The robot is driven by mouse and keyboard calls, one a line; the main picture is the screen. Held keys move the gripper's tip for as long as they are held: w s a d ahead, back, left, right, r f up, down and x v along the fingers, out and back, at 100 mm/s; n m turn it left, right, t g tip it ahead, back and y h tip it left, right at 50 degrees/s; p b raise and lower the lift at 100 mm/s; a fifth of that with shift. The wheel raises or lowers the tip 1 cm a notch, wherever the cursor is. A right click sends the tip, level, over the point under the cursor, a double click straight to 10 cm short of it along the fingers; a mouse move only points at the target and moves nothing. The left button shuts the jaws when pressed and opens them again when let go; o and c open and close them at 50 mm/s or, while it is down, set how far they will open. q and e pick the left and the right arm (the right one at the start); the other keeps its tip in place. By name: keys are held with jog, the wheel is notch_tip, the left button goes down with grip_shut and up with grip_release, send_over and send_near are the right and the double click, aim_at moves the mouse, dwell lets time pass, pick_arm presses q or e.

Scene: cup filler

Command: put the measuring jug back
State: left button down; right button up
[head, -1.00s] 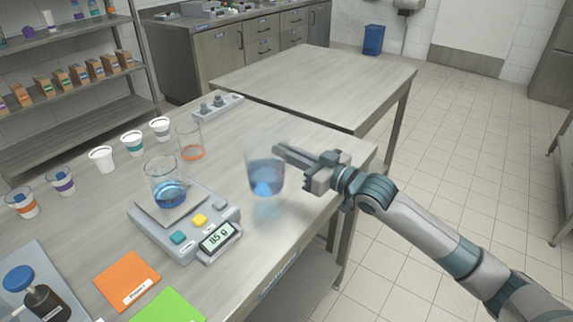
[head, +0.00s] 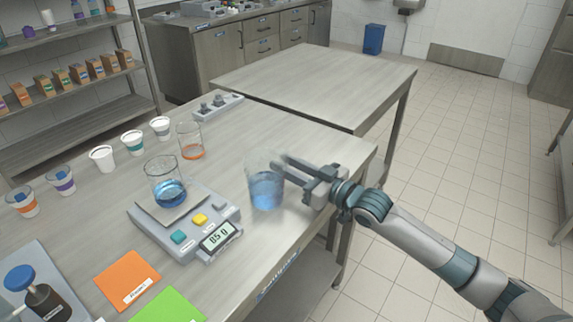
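The clear measuring jug (head: 266,187) holds blue liquid and is upright at the right part of the table, right of the scale. Its base looks at or very close to the tabletop; I cannot tell whether it touches. My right gripper (head: 287,166) reaches in from the right with its fingers at the jug's upper right side and looks shut on it. The far finger is partly hidden by the jug. My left gripper is not in view.
A scale (head: 225,209) bears a glass beaker (head: 166,188) with blue liquid. Orange (head: 127,278) and green (head: 168,306) cards lie in front. The table's right edge is near my gripper.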

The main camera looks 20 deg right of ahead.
jog(key=shift+r, duration=0.1)
jog(key=shift+s, duration=0.1)
